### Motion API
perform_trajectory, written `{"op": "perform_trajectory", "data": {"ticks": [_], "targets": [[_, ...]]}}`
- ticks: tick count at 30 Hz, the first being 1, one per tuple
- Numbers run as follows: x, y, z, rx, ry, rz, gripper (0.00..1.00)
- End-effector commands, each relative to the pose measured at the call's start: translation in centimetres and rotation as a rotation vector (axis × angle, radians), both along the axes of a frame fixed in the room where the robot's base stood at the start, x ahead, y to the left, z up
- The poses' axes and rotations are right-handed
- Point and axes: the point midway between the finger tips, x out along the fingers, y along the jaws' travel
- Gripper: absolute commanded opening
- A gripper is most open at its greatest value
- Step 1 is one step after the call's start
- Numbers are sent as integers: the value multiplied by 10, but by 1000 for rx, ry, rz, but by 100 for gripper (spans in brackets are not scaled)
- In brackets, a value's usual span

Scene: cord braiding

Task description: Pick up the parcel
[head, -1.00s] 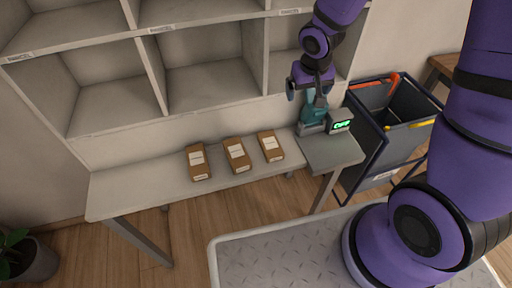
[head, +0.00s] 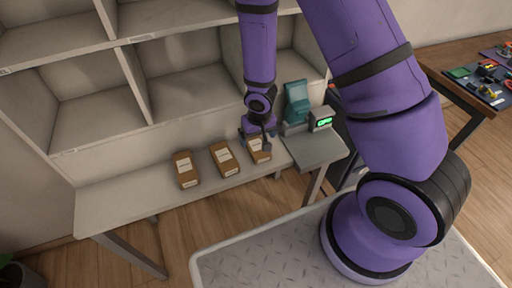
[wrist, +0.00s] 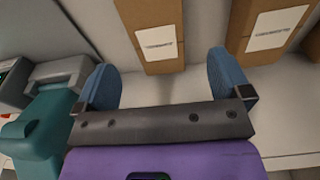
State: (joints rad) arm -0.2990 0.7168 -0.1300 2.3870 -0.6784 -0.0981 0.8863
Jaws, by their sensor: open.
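Three brown parcels with white labels lie in a row on the pale bench: the left parcel (head: 185,170), the middle parcel (head: 224,159) and the right parcel (head: 260,151). My gripper (head: 256,141) is open and over the right parcel, hiding part of it. In the wrist view my gripper (wrist: 162,78) has its two blue fingers spread, with nothing between them. The right parcel (wrist: 157,32) shows just beyond the gap, and the middle parcel (wrist: 268,32) is off to the right. I cannot tell how high the fingers are above the bench.
A teal and grey device with a green display (head: 320,120) stands at the bench's right end, close to my gripper. Shelf compartments (head: 185,85) rise behind the bench. The bench (head: 125,197) is clear left of the parcels. A table with small items (head: 490,80) is far right.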

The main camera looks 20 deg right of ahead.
Motion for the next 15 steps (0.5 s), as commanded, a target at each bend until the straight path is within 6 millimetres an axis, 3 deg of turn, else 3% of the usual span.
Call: {"op": "perform_trajectory", "data": {"ticks": [8, 15], "targets": [[2, -1, -13, -1, 1, 3, 96], [9, -2, -40, -3, 3, 3, 96]]}}
